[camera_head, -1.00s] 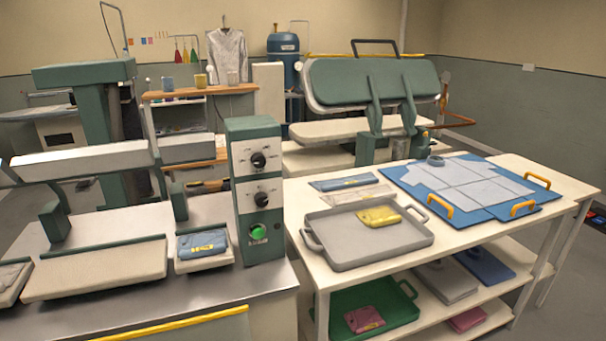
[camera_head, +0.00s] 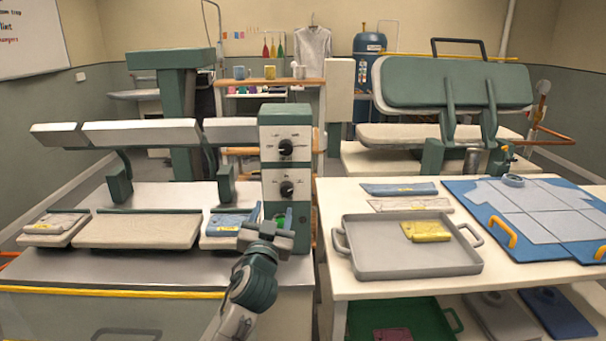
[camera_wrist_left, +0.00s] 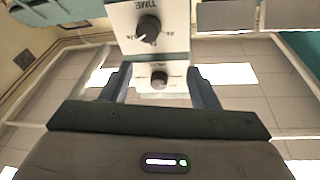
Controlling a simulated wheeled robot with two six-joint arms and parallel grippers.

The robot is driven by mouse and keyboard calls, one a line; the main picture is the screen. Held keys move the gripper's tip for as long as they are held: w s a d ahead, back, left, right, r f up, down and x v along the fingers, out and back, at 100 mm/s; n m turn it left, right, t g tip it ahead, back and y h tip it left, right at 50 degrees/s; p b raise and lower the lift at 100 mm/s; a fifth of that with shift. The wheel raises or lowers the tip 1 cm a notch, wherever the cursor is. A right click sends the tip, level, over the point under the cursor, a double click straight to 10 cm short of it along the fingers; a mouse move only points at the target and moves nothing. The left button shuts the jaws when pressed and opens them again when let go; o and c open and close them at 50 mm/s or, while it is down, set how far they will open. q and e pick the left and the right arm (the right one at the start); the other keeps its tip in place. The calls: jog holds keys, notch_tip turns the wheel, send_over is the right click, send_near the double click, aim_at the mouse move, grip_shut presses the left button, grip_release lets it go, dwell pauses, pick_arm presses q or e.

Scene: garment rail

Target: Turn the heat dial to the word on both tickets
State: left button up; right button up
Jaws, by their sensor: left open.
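The green control box (camera_head: 287,165) stands at the right end of the press, with an upper dial (camera_head: 286,147) and a lower dial (camera_head: 287,188). My left gripper (camera_head: 268,232) is open and empty, low in front of the box. In the left wrist view, a smaller-looking dial (camera_wrist_left: 159,80) appears between the fingers (camera_wrist_left: 160,88), apart from them, and a larger dial (camera_wrist_left: 148,29) appears above. A grey cloth (camera_head: 52,223) and a blue cloth (camera_head: 232,224) on pads carry small yellowish tags, unreadable.
The press arm (camera_head: 140,133) is raised over the middle pad (camera_head: 137,232). A grey tray (camera_head: 410,262) with a yellow cloth (camera_head: 427,231) stands on the right table. A blue board (camera_head: 520,250) lies beside it. A whiteboard (camera_head: 35,40) hangs at upper left.

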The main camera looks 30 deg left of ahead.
pick_arm(q)
jog(key=t, duration=0.2)
send_near(285, 151)
jog(key=shift+y, duration=0.3)
jog(key=p+x, duration=0.4)
jog(key=x, duration=0.3)
jog(key=shift+w, duration=0.3)
jog(key=shift+w+a+r, duration=0.1)
jog(key=shift+w+a, duration=0.15)
jog(key=shift+w, duration=0.15)
pick_arm(e)
jog(key=r, duration=0.2)
jog(key=d+r, duration=0.1)
jog(key=shift+s+r, duration=0.3)
pick_arm(q)
jog(key=c, duration=1)
pick_arm(e)
jog(key=shift+d+r, duration=0.1)
jog(key=shift+d, duration=0.25)
